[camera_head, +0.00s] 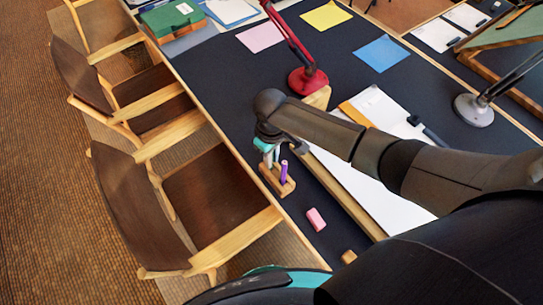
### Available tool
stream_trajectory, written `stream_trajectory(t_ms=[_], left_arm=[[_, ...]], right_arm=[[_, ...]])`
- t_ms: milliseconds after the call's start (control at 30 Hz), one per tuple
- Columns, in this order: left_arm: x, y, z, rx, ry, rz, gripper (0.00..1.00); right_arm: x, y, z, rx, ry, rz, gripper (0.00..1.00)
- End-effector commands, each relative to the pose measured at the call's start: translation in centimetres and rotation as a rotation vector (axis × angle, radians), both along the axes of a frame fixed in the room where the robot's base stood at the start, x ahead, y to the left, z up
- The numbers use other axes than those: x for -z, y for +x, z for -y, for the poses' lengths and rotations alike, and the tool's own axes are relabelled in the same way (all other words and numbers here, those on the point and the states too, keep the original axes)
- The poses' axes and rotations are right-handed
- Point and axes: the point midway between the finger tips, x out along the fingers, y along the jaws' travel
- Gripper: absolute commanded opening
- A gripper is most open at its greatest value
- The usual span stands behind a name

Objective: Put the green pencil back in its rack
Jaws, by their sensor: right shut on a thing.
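The small wooden rack (271,180) stands near the left edge of the dark table, with a purple pencil (284,170) upright in it. My right gripper (270,152) points down just above the far end of the rack. It is shut on a slim green thing, which I take for the green pencil (268,160); the fingers hide most of it. I cannot tell whether its lower end is in the rack or just above it. My left gripper is not in view.
A pink eraser (316,219) lies in front of the rack. A red lamp (308,80) stands behind my right gripper. A drawing board with white paper (375,195) lies to the right, under my arm. Chairs (140,190) line the table's left side.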

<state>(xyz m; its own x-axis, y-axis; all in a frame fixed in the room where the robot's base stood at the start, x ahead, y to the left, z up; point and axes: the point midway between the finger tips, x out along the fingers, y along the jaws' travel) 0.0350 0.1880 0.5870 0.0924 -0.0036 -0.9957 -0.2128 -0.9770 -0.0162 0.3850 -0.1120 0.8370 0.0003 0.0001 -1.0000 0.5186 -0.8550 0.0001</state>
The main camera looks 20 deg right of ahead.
Motion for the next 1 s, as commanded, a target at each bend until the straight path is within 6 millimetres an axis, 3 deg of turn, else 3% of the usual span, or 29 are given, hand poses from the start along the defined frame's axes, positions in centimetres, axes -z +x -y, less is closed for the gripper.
stream_trajectory(t_ms=[633, 667, 900, 1000], left_arm=[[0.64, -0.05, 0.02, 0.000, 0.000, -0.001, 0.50], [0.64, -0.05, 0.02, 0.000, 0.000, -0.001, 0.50], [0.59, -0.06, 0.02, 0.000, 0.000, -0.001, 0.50], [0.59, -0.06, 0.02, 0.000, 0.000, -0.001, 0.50]], right_arm=[[0.99, 0.07, -0.04, 0.000, 0.001, 0.002, 0.00], [1.00, 0.07, -0.04, 0.000, 0.001, 0.002, 0.18], [0.95, 0.04, -0.03, 0.000, 0.001, 0.002, 0.45], [0.95, 0.03, -0.03, 0.000, 0.001, 0.001, 0.52]])
